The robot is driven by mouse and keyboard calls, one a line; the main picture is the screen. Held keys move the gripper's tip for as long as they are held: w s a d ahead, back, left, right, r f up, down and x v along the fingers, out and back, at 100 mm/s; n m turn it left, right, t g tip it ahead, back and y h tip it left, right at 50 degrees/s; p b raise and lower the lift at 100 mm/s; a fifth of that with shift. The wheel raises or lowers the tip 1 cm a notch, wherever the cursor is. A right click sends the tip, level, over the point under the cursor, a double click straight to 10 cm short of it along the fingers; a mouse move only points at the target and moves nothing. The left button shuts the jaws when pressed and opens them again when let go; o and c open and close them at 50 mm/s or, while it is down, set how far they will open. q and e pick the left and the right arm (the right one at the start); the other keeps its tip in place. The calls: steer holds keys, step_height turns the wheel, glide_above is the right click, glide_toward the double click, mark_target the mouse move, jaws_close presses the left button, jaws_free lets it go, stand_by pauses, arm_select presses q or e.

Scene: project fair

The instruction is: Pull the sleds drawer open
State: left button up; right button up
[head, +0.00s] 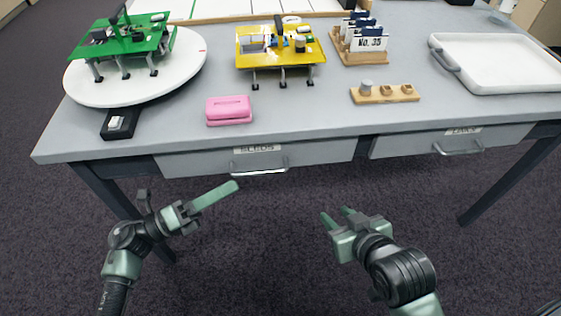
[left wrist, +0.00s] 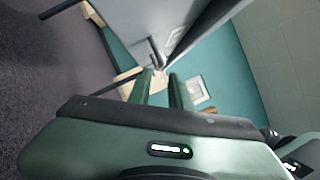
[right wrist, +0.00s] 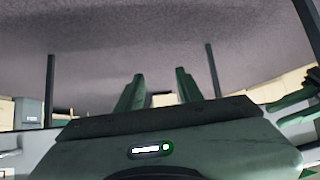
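The sleds drawer (head: 320,153) is the left of two drawers under the grey table's front edge, and it looks shut. Its label (head: 257,149) appears to read SLEDS, and a silver bar handle (head: 259,172) sits below it. My left gripper (head: 237,185) is just below and left of the handle in the head view, not closed around it. Its two fingers stand apart in the left wrist view (left wrist: 160,83), with a dark bar shape beyond them. My right gripper (head: 335,212) is open and empty, below and right of the handle; its fingers are apart in the right wrist view (right wrist: 160,75).
A second drawer (head: 410,146) with a handle is at the right. On the table (head: 200,130) are a white turntable (head: 190,72), a pink block (head: 229,110), a yellow model (head: 255,60), a wooden holder (head: 400,94) and a white tray (head: 500,60). Floor in front is clear.

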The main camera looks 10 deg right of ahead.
mark_target(259, 171)
arm_select(q)
steer(key=shift+x, duration=4.2)
jaws_close()
steer(key=shift+f, duration=0.1)
